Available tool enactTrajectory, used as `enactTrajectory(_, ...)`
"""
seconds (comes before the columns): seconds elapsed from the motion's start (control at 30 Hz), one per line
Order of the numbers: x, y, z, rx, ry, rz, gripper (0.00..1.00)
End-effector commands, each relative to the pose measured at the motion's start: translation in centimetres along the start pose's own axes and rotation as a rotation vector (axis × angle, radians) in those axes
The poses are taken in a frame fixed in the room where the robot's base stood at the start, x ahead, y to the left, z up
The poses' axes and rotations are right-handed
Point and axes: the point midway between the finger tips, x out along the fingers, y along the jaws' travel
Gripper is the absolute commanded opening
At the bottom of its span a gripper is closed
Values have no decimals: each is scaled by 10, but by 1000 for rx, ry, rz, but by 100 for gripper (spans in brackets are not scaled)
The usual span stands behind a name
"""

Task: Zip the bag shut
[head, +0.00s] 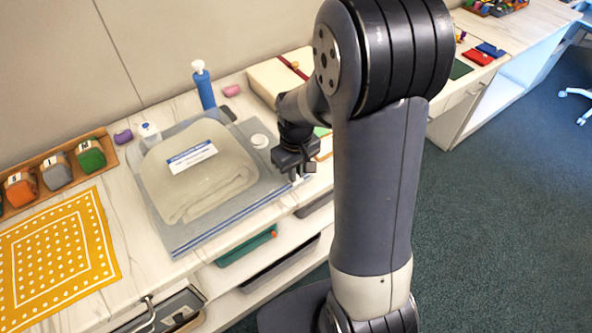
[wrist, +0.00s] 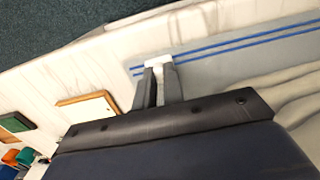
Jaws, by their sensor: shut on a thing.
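The bag (head: 190,236) is a flat, clear grey pouch lying on the counter. A folded cream towel (head: 205,185) with a white-and-blue label (head: 191,155) shows in it. Two blue zip lines (wrist: 235,44) run along the bag's near edge in the wrist view. My gripper (head: 300,174) is low at the right end of that edge. In the wrist view my gripper (wrist: 158,82) is shut on a small white slider (wrist: 158,61), at the end of the blue lines. The fingers hide part of the slider. The head view does not show the slider clearly.
A blue pump bottle (head: 203,85), a pink soap (head: 231,90), a purple soap (head: 123,137) and a white round lid (head: 259,141) stand around the bag. A yellow dotted mat (head: 60,255) lies to the left. Open shelves with bins lie below the counter's front edge.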

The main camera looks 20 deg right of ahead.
Motion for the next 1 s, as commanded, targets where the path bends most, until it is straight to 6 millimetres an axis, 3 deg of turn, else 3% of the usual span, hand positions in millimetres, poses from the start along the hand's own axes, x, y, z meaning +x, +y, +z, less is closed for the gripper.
enactTrajectory(0.3,0,17,0,3,1,0,0)
enactTrajectory(0.53,0,17,0,1,0,0,0)
enactTrajectory(0.57,0,17,0,1,0,0,10)
enactTrajectory(0.83,0,17,0,0,0,0,32)
enactTrajectory(1.0,0,17,0,0,0,0,33)
